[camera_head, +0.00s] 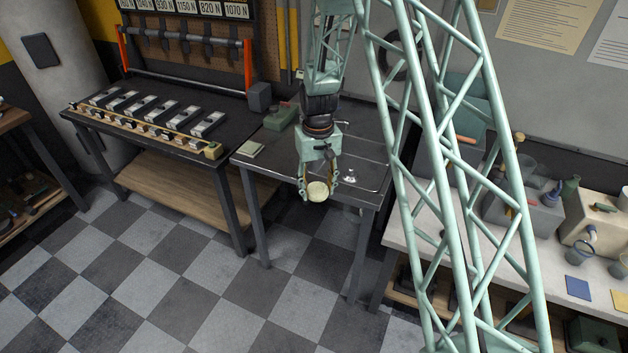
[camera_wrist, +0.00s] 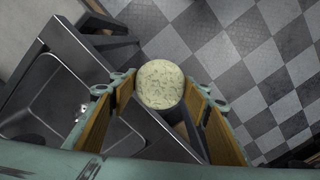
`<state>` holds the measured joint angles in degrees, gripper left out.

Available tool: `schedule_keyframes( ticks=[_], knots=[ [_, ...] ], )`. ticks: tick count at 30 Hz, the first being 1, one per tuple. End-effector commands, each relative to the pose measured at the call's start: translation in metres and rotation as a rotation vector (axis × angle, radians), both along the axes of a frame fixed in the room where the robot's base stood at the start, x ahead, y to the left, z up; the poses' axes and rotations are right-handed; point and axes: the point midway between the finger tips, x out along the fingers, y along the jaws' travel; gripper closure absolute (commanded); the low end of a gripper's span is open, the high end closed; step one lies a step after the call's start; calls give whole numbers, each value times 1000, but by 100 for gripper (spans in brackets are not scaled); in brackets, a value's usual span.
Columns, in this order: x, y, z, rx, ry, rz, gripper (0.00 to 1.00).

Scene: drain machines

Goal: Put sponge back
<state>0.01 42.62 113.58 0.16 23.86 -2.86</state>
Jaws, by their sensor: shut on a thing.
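A round, pale yellow-green sponge (camera_head: 317,190) with a mottled face is held between the fingers of my gripper (camera_head: 319,182). In the wrist view the sponge (camera_wrist: 161,85) sits between the wooden-faced finger pads of my gripper (camera_wrist: 160,92). The gripper is shut on it and holds it near the front edge of a dark metal sink table (camera_head: 275,160). In the wrist view the sponge is beside the sink table's edge, with checkered floor beyond it.
A flat pale green pad (camera_head: 250,149) lies at the table's left front corner, and a green box (camera_head: 281,116) stands behind it. A drain fitting (camera_head: 349,178) shows in the basin. A bench with several blocks (camera_head: 150,115) is at left. A white counter (camera_head: 450,240) is at right.

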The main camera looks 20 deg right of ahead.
Motion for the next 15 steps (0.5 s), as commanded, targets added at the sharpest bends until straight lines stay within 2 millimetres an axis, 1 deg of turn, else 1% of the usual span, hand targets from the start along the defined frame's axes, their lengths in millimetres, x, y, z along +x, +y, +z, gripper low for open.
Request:
schedule_keyframes(
  ticks=[1,9,15],
  knots=[
    [-4,0,-7,0,-1,-4,66],
    [-22,0,-35,0,1,-26,66],
    [-30,0,-56,0,-1,-36,66]
  ],
)
